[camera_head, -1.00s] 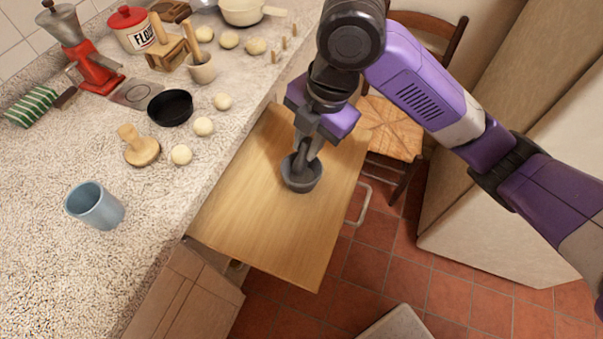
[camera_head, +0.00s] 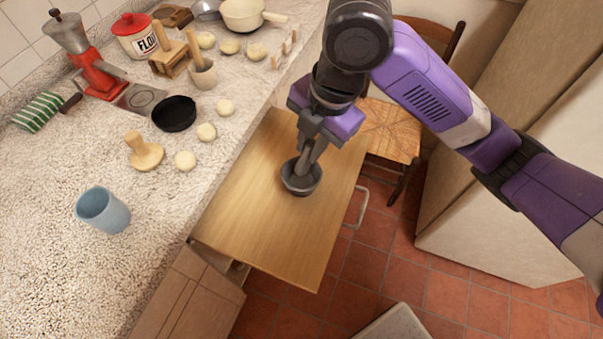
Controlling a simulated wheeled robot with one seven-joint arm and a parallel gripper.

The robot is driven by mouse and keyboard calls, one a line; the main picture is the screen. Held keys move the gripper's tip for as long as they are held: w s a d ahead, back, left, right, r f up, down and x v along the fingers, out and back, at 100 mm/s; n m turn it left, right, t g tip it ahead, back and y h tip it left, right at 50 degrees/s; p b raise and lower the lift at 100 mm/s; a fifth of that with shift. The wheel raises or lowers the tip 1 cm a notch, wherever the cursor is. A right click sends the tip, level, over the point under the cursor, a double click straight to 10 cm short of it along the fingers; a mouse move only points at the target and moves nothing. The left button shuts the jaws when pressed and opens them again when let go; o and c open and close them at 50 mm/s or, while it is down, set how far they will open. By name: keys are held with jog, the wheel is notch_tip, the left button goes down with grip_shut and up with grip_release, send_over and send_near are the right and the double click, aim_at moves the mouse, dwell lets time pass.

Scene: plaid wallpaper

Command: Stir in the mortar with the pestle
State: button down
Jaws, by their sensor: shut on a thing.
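A dark grey mortar (camera_head: 300,187) stands upright on the wooden pull-out board (camera_head: 262,235). My gripper (camera_head: 306,150) is above the mortar, pointing down, and is shut on the dark grey pestle (camera_head: 301,171). The pestle's lower end is inside the mortar. The mortar's rim hides its tip, and the fingers hide part of its handle. I cannot tell whether the tip touches the bowl's wall.
The speckled counter (camera_head: 60,260) on the left holds a blue cup (camera_head: 103,212), a wooden press (camera_head: 144,152), a black pan (camera_head: 174,113) and several dough balls. A chair (camera_head: 390,135) stands behind the board. The board's front left part is clear.

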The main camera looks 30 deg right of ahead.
jog(key=shift+r+p, duration=2)
jog(key=shift+r, duration=0.6)
